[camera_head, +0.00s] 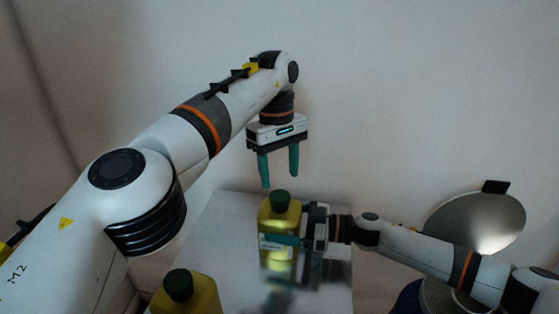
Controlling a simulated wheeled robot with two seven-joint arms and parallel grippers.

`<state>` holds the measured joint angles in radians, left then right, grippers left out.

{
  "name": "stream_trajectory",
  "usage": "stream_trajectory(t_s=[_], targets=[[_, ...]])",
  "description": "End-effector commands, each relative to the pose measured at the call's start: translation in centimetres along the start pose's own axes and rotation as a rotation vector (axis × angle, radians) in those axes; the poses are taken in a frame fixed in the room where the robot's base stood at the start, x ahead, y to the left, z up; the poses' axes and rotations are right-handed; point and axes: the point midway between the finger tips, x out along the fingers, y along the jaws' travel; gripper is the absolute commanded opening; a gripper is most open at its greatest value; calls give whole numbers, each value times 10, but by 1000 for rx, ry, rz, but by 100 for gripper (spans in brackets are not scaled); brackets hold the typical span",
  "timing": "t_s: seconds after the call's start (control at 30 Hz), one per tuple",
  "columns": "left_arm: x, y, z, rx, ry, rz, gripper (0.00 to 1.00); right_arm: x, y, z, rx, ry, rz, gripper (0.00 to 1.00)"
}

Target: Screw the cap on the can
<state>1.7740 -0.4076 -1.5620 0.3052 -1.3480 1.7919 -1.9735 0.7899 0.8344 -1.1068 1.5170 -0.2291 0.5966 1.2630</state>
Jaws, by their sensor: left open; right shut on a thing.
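A yellow-green can (278,228) stands upright on the grey metal table, with a dark green cap (280,199) on its neck. I cannot tell how tightly the cap sits. My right gripper (285,240) comes in from the right and is shut on the can's body; its teal finger lies across the front. My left gripper (279,172) is above the can, pointing down. Its two teal fingers are apart and empty, a little above the cap and not touching it.
A second yellow-green can with a dark green cap (178,284) stands at the bottom left. The grey table (222,240) has free room left of the held can. A round shiny metal disc (475,222) is at the right. A pale wall is behind.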

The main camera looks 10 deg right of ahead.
Motion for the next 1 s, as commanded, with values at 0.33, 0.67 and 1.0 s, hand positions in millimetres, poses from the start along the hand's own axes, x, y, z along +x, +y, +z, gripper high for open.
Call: stream_trajectory(t_s=[0.33, 0.67, 1.0], targets=[[-5, 0, -1, -674, -18, -5, 57, 0, 0, 0, 0, 1, -1, 21], [-10, 1, -2, -1341, -32, -26, 57, 0, 0, 0, 0, 1, -1, 21], [-16, 1, -3, -2026, -34, -64, 57, 0, 0, 0, 0, 1, -1, 21]])
